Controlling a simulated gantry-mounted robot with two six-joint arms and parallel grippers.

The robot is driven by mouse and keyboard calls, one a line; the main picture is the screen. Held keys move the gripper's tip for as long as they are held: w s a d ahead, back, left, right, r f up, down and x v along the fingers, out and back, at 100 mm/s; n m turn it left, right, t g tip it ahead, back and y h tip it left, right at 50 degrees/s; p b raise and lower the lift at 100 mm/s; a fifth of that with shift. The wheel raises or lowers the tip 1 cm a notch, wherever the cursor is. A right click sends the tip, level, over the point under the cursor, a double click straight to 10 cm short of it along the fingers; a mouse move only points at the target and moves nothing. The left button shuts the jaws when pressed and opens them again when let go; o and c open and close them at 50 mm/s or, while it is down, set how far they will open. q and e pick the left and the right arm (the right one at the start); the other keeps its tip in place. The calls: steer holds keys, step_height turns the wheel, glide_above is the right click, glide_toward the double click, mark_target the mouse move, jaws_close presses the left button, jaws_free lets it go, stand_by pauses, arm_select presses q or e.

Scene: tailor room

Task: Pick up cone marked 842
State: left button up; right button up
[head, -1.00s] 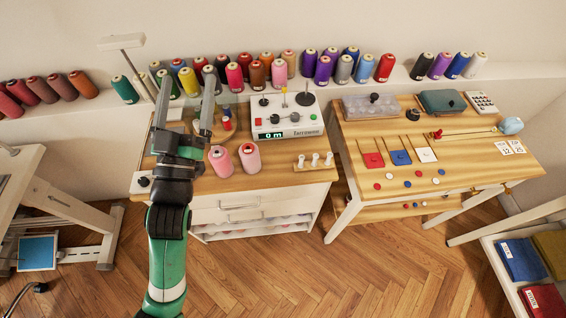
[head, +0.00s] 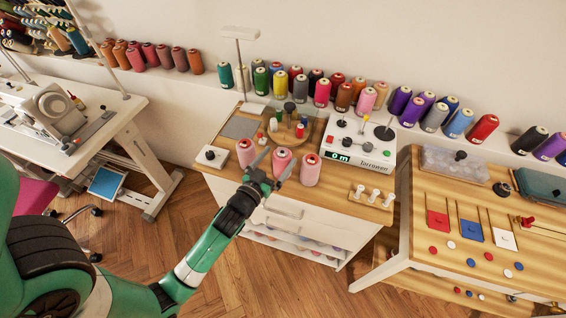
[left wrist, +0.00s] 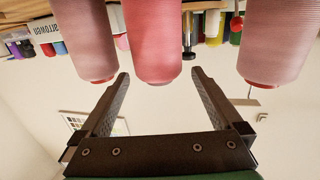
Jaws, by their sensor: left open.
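Three pink thread cones stand in a row near the front of the wooden cabinet top: a left cone (head: 246,152), a middle cone (head: 282,161) and a right cone (head: 310,170). No number is readable on them. My left gripper (head: 274,166) is open and empty, just in front of the middle cone. In the left wrist view, which is upside down, the middle cone (left wrist: 153,40) lies ahead between the open fingers (left wrist: 160,78). The right cone (left wrist: 85,40) and left cone (left wrist: 276,40) show outside them. My right gripper is not in view.
Behind the cones are a round wooden stand (head: 290,130) with small spools and a white Farrowen device (head: 358,145). A wooden holder (head: 370,202) with white pegs stands to the right. A wall shelf holds several coloured cones. A second table (head: 470,250) stands farther right.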

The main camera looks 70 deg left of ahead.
mark_target(284, 153)
arm_select(q)
steer(key=shift+f+b+x, duration=0.2)
steer(key=shift+b+x, duration=0.45)
steer(key=shift+x, duration=2.35)
steer(key=shift+d, duration=0.1)
steer(key=c, duration=1.4)
steer(key=shift+c, duration=0.7)
steer(key=shift+r, duration=0.1)
